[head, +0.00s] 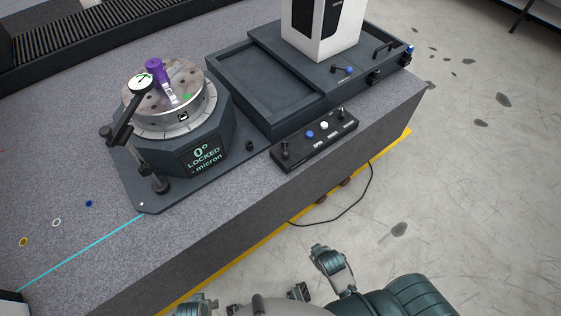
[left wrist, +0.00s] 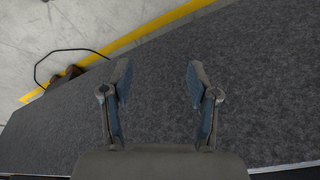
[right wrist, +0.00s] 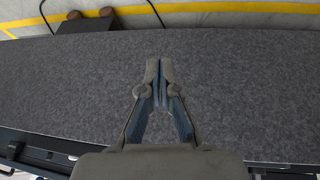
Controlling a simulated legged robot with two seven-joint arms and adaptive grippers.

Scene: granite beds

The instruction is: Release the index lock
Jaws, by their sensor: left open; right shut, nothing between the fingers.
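The index unit (head: 190,155) is a dark faceted base with a round metal table (head: 170,100) on top. Its display (head: 203,155) reads 0°, LOCKED and micron. A dark control box (head: 315,140) with small levers at both ends and blue and white buttons stands right of it; its labels are too small to read. Which control is the index lock I cannot tell. My left gripper (left wrist: 157,78) is open and empty, facing the bed's dark grey side. My right gripper (right wrist: 159,68) is shut and empty, facing the same kind of surface. Neither touches the unit or box.
A dial gauge (head: 141,81) on a jointed stand and a purple part (head: 157,70) are at the round table. A dark tray (head: 262,85) and a white block (head: 322,25) stand behind the box. A black cable (head: 371,185) hangs off the bed's front.

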